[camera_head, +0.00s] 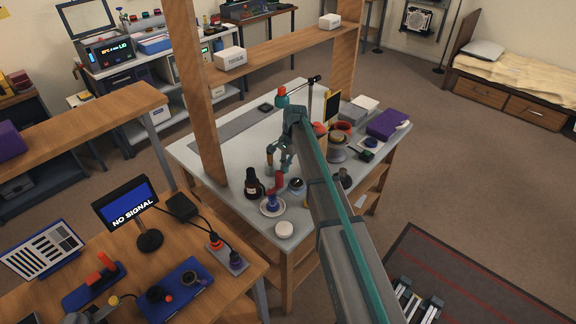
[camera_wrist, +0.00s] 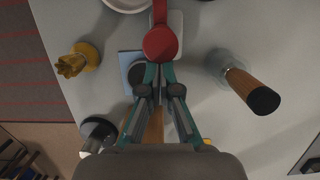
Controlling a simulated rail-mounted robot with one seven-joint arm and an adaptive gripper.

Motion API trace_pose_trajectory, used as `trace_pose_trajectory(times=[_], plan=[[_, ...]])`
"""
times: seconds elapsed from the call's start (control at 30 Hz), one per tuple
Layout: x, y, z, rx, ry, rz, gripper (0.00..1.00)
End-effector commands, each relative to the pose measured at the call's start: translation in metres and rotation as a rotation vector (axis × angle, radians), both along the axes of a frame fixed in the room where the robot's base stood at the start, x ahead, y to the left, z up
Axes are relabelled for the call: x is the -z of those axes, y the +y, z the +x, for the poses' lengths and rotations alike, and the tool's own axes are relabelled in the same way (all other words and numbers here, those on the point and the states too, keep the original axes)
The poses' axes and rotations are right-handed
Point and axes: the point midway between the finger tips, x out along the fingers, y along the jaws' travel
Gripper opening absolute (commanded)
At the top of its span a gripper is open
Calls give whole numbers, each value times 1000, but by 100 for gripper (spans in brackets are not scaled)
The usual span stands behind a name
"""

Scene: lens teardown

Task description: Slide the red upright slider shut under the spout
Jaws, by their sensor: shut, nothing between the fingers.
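A red part with a round end and a narrow bar (camera_wrist: 160,42) shows at the top centre of the wrist view, over a pale grey block (camera_wrist: 177,24). It may be the red slider, but its upright face and travel are hidden from above. My gripper (camera_wrist: 160,82) is shut and empty, its tips right beside the round red end; I cannot tell whether they touch. In the head view my gripper (camera_head: 283,165) is over the front part of the white table, near a red piece (camera_head: 277,183). I cannot make out a spout for certain.
Close by on the white table (camera_head: 232,152) are a dark bottle (camera_head: 253,185), a white saucer (camera_head: 264,211) and a round white puck (camera_head: 284,229). The wrist view shows a wooden-handled tool (camera_wrist: 245,88) at right and a yellow knob (camera_wrist: 76,62) at left. A wooden post (camera_head: 204,100) stands left.

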Motion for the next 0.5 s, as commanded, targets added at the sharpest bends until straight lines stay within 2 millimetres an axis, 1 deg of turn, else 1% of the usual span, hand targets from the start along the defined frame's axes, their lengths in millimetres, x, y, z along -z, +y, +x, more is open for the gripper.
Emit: trace_pose_trajectory(times=[0.03, 0.13, 0.5], plan=[[1, 8, -10, -3, 0, 1, 0], [0, 18, -19, -2, 0, 1, 0], [0, 21, -21, -3, 6, 5, 0]])
